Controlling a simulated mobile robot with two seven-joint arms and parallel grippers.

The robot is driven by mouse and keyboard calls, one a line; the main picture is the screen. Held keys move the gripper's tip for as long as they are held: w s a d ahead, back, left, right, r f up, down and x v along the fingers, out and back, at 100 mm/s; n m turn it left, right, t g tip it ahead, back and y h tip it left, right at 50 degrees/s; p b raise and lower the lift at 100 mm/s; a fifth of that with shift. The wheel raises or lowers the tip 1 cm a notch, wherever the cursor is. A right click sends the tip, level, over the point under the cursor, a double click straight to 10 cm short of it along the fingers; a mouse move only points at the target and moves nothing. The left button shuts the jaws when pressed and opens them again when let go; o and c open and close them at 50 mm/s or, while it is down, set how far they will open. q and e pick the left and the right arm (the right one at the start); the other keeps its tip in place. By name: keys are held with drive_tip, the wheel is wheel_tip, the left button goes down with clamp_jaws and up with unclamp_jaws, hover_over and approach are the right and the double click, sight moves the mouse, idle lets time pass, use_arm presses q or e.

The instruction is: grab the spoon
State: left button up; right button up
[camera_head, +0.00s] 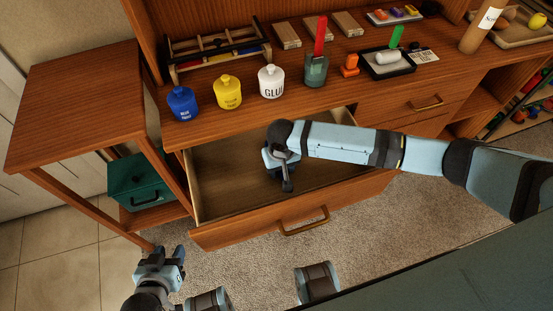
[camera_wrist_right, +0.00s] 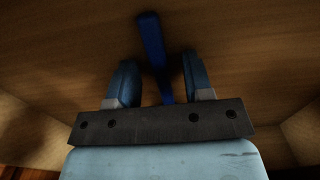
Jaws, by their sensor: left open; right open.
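My right gripper (camera_head: 284,172) reaches down inside the open drawer (camera_head: 232,185). In the right wrist view the right gripper (camera_wrist_right: 159,75) is open, its two fingers apart. A long thin blue object (camera_wrist_right: 150,35), which may be the spoon's handle, lies on the drawer's wooden bottom and runs between the fingers. Its lower end is hidden behind the dark gripper plate, so its full shape cannot be told. In the head view it is hidden by my right gripper and arm. My left gripper (camera_head: 166,262) is open and empty, low at the left over the floor.
Blue (camera_head: 182,103), yellow (camera_head: 228,92) and white glue (camera_head: 271,81) jars stand on the desktop above the drawer. A cup (camera_head: 316,70) with a red item stands beside them. A green box (camera_head: 139,182) sits on the low shelf at left. The drawer front (camera_head: 245,228) sticks out.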

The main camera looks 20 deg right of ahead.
drive_tip(key=shift+f+p, duration=0.1)
drive_tip(key=shift+p, duration=0.2)
clamp_jaws()
